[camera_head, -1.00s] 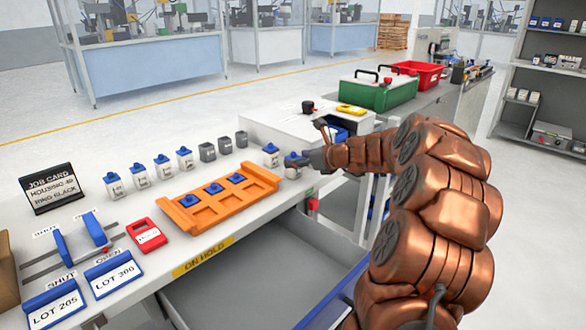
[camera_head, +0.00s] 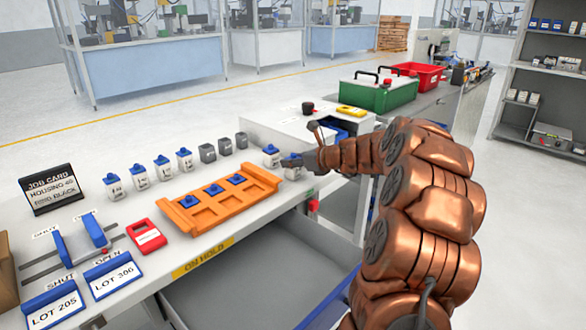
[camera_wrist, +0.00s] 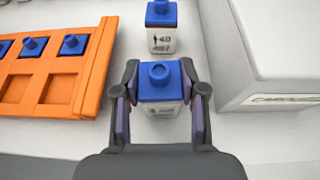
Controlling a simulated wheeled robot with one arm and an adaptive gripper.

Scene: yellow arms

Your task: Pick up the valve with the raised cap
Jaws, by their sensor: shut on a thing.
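My gripper (camera_wrist: 160,92) is closed around a white valve (camera_wrist: 160,106) with a blue cap; a finger sits on each side of it. The valve stands upright and looks to be on the bench. In the head view my gripper (camera_head: 303,162) partly hides this valve (camera_head: 291,173). A similar blue-capped valve (camera_wrist: 161,40) stands just behind it, apart from the fingers; it also shows in the head view (camera_head: 271,158). Several more blue-capped valves, such as this one (camera_head: 184,160), stand in a row to the left. I cannot tell from these views how high the held valve's cap sits.
An orange tray (camera_head: 211,217) with blue-capped parts in its back pockets lies left of my gripper. Grey, capless blocks (camera_head: 225,147) stand in the row. A pale raised box (camera_wrist: 282,60) is close on the right. An open grey drawer (camera_head: 250,285) lies below the bench edge.

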